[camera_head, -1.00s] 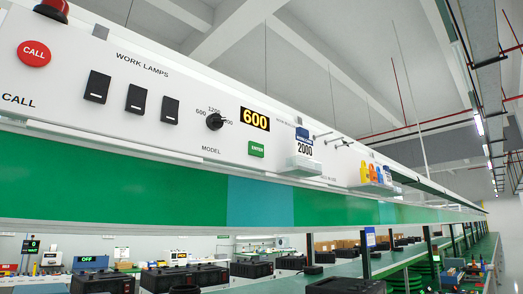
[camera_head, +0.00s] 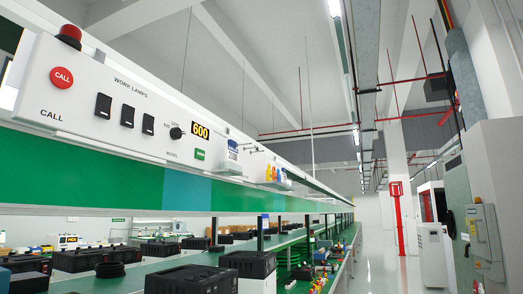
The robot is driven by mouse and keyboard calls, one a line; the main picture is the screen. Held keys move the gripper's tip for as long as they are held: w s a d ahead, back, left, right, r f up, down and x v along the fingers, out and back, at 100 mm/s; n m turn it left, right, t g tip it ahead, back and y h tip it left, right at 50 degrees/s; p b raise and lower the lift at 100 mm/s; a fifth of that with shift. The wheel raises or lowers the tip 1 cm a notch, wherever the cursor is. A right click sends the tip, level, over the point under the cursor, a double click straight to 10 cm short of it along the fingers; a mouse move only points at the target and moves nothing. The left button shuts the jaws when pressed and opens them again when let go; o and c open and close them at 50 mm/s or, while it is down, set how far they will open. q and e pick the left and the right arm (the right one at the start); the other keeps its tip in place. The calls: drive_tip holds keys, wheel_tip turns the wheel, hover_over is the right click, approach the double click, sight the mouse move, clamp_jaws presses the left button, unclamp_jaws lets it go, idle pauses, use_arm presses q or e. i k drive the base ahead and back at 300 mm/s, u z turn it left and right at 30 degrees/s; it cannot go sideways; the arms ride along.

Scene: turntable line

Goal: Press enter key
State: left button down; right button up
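The key's lettering is too small to read clearly now. Neither of my grippers is in view, and nothing covers the key.
The panel also carries a red CALL button (camera_head: 62,77), a red lamp (camera_head: 69,36) and three black lamp switches (camera_head: 127,111). Below, black cases (camera_head: 247,263) stand on a green bench. A clear aisle floor (camera_head: 386,270) lies to the right, bounded by grey cabinets (camera_head: 484,240).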

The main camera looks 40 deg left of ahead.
sight(199, 155)
drive_tip(key=z, duration=0.2)
drive_tip(key=k, duration=0.2)
drive_tip(key=u, duration=0.1)
drive_tip(key=i, duration=1.65)
drive_tip(key=u, duration=1.1)
drive_tip(key=i, duration=1.35)
drive_tip(key=u, duration=1.75)
drive_tip(key=i, duration=0.45)
drive_tip(key=u, duration=0.3)
